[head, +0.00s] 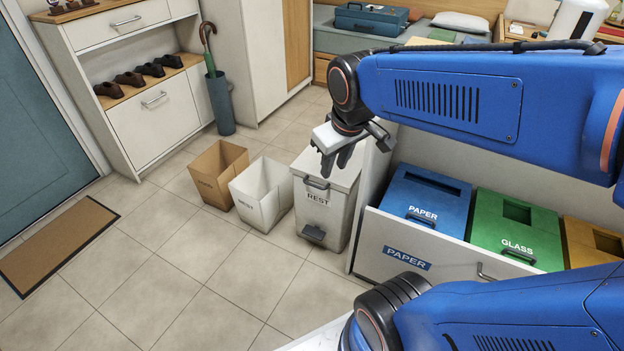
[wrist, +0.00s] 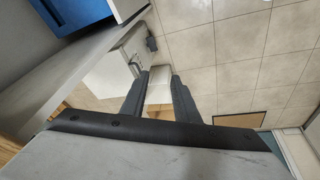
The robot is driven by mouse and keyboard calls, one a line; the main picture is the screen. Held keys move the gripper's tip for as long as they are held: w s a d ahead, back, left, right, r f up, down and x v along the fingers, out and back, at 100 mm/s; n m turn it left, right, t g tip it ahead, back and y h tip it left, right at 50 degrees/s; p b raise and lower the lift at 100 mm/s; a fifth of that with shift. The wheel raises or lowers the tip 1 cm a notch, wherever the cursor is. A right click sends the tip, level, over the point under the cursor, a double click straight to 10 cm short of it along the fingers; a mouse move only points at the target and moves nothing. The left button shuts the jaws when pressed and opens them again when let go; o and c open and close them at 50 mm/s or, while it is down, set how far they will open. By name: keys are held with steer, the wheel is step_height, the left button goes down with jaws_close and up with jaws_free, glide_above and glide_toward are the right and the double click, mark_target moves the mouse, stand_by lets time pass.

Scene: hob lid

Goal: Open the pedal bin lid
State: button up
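The pedal bin (head: 322,215) is a white bin marked REST, upright on the tiles beside the white cabinet. Its lid (head: 349,177) looks shut, with a dark handle (head: 316,183) at the top front edge and a dark pedal (head: 313,233) at the foot. My gripper (head: 336,163) hangs over the lid, fingers pointing down, and hides part of it. In the wrist view, my gripper's two fingers (wrist: 160,77) stand apart with nothing between them. The bin (wrist: 112,72) shows beyond them, with its handle (wrist: 134,65) left of the fingertips and its pedal (wrist: 151,44) farther up.
A white open bin (head: 262,205) and a brown open bin (head: 212,180) stand left of the pedal bin. On the right, a pulled-out drawer (head: 380,240) holds blue (head: 400,195), green (head: 490,225) and orange containers. The tiled floor (head: 190,270) in front is clear.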

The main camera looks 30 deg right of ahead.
steer(key=w+d+f+n+g, duration=0.1)
steer(key=w+f, duration=0.1)
steer(key=w, duration=0.4)
steer(key=w+d+f+n, duration=0.1)
steer(key=w+f+n, duration=0.1)
steer(key=w, duration=0.4)
steer(key=n+g+h, duration=0.1)
steer(key=n+g, duration=0.1)
glide_toward(314, 185)
steer(key=f, duration=0.4)
steer(key=d+f, duration=0.1)
steer(key=f, duration=0.2)
steer(key=shift+w+f, duration=0.1)
steer(key=shift+w, duration=0.15)
jaws_close()
